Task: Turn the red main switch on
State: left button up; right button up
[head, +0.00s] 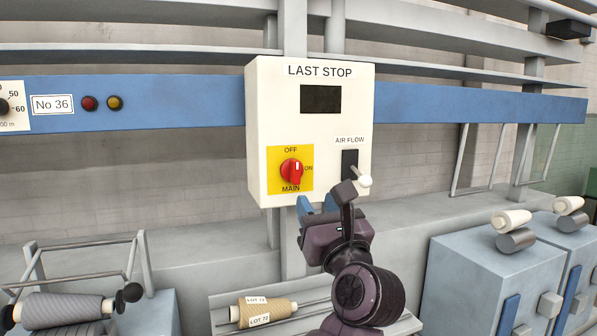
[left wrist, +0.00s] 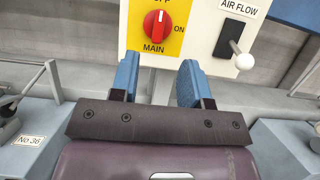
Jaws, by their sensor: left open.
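The red main switch (head: 291,171) is a round knob on a yellow plate (head: 274,183) at the lower left of a white control box (head: 310,125). Its white mark points up, towards OFF; ON is printed at its right and MAIN below. The knob also shows at the top of the left wrist view (left wrist: 157,24). My left gripper (head: 318,205) is open and empty, with blue fingertips near the box's lower edge. In the left wrist view its fingers (left wrist: 158,78) are apart, below the knob and not touching it. My right gripper is not in view.
An AIR FLOW lever with a white ball (head: 364,181) sticks out right of the switch, close to my left wrist. A blue rail (head: 190,100) runs behind the box. A yarn cone (head: 265,311) lies on a grey tray below. Grey-blue cabinets (head: 480,285) stand at right.

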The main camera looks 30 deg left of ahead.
aim_at(297, 169)
pick_arm(q)
jog(key=p+x, duration=0.1)
jog(key=x, duration=0.8)
jog(key=shift+s+r+p, duration=0.1)
jog(key=shift+p, duration=0.25)
jog(key=shift+w+a+r, duration=0.15)
jog(key=shift+w+a, duration=0.25)
jog(key=c, duration=0.7)
grip_shut()
